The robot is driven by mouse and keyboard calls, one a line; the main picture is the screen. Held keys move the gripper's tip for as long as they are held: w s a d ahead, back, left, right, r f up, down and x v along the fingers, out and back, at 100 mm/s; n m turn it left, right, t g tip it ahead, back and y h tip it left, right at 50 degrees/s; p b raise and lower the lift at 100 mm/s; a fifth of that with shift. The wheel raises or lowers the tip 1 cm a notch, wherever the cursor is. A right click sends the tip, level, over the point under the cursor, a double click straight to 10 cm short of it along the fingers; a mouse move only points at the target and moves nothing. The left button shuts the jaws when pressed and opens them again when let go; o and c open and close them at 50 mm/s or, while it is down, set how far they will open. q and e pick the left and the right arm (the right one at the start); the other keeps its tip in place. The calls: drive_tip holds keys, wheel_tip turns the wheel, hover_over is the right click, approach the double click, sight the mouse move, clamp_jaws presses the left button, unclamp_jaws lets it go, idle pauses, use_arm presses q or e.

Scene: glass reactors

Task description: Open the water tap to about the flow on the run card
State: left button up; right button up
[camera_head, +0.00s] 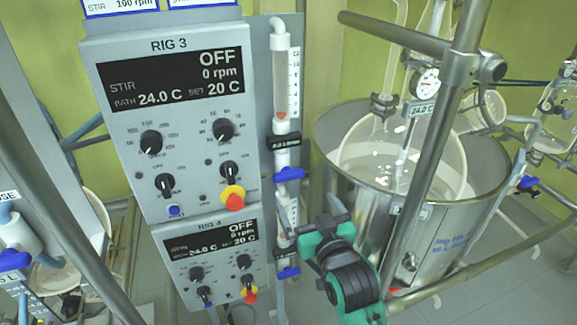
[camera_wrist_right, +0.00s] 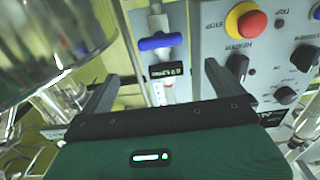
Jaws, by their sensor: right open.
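Two blue tap handles stand on the flow-meter line beside the panels: an upper one (camera_head: 290,174) under the RIG 3 flow tube (camera_head: 286,80) and a lower one (camera_head: 288,272). A red float sits at the bottom of the upper tube. My right gripper (camera_head: 318,224) is open and empty, just right of this line between the two handles. In the right wrist view its fingers (camera_wrist_right: 157,90) spread either side of a black label, with a blue handle (camera_wrist_right: 160,42) beyond; I cannot tell which tap this is. My left gripper is out of view. Cards (camera_head: 120,5) at the top are cut off.
The RIG 3 panel (camera_head: 165,190) and RIG 4 panel, with red-and-yellow buttons, stand close left of the taps. A steel bath (camera_head: 455,235) with glassware stands at the right. A metal post (camera_head: 430,130) and clamp rods cross in front of it.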

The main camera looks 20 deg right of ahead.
drive_tip(key=p, duration=0.1)
approach(291, 176)
drive_tip(key=w, duration=0.2)
drive_tip(key=w+p, duration=0.1)
drive_tip(key=w, duration=0.3)
drive_tip(key=w+p, duration=0.1)
drive_tip(key=w, duration=0.3)
drive_tip(key=shift+w+a, duration=0.2)
drive_tip(key=shift+w, duration=0.3)
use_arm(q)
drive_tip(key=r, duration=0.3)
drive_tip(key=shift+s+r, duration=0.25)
use_arm(e)
drive_tip(key=shift+w, duration=0.1)
drive_tip(key=c, duration=1)
